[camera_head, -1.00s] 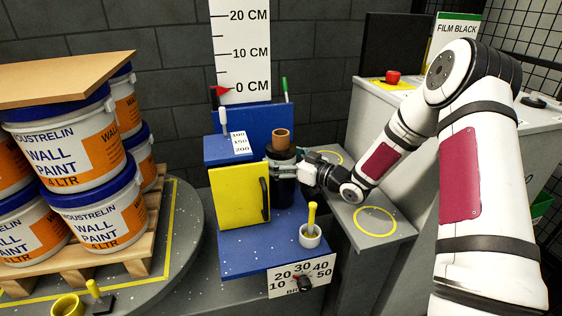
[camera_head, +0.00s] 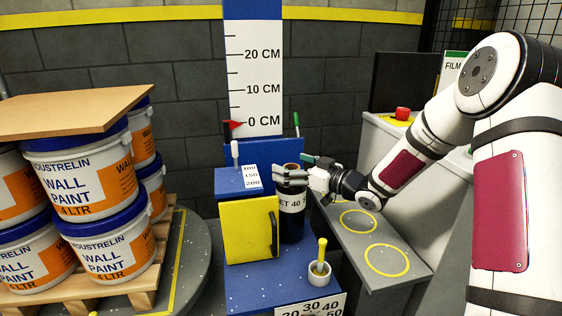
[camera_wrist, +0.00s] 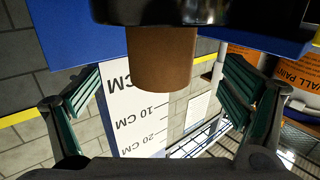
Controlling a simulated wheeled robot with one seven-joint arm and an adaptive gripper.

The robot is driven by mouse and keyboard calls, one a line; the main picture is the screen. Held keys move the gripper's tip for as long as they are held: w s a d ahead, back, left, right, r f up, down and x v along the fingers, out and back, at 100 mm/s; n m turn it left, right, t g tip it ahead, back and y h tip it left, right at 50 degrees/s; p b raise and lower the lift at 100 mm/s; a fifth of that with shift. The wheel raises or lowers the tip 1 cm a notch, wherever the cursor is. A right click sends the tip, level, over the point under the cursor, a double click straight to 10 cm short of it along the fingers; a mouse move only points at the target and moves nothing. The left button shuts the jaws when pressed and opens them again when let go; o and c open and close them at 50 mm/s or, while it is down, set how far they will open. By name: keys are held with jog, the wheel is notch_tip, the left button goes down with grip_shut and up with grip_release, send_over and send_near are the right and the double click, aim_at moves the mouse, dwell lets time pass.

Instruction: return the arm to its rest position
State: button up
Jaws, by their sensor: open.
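My gripper (camera_head: 292,172) is open at the top of a dark upright cylinder with a white label (camera_head: 292,200), which stands on the blue stand. One finger shows in front of its top and the other farther back. In the wrist view, the open fingers (camera_wrist: 160,98) have green pads and a wide gap between them. A brown tube (camera_wrist: 163,60) below a black rim shows in that gap, with nothing visibly clamped. My arm reaches in from the right, with its elbow raised.
A yellow door (camera_head: 248,230) and a yellow-handled pot (camera_head: 319,270) are close by. Paint pails (camera_head: 82,175) under a brown board (camera_head: 75,112) stand on a pallet at left. A grey shelf (camera_head: 375,235) with yellow rings lies under my forearm. A scale board (camera_head: 255,75) stands behind.

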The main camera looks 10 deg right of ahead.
jog(key=shift+r+h, duration=0.3)
jog(key=shift+h, duration=0.8)
jog(key=s+d+r+m+g+h, duration=0.3)
jog(key=s+h, duration=0.2)
jog(key=s, duration=0.4)
jog(key=s+d+r+m+g+h, duration=0.2)
jog(key=s+d+h, duration=0.2)
jog(key=s+h, duration=0.3)
jog(key=s+a+f+m+g+y, duration=0.1)
jog(key=s+a+g+y, duration=0.2)
jog(key=s, duration=1.5)
jog(key=s+a+m+g, duration=0.2)
jog(key=s+a+g, duration=0.3)
jog(key=s, duration=1.3)
notch_tip(320, 180, up, 32)
jog(key=s+d+t+p, duration=0.1)
jog(key=t+p, duration=0.2)
jog(key=p, duration=2.8)
jog(key=shift+d+r+n+y, duration=0.2)
jog(key=shift+r+n+y, duration=0.05)
jog(key=shift+n+y, duration=0.05)
jog(key=shift+d, duration=0.1)
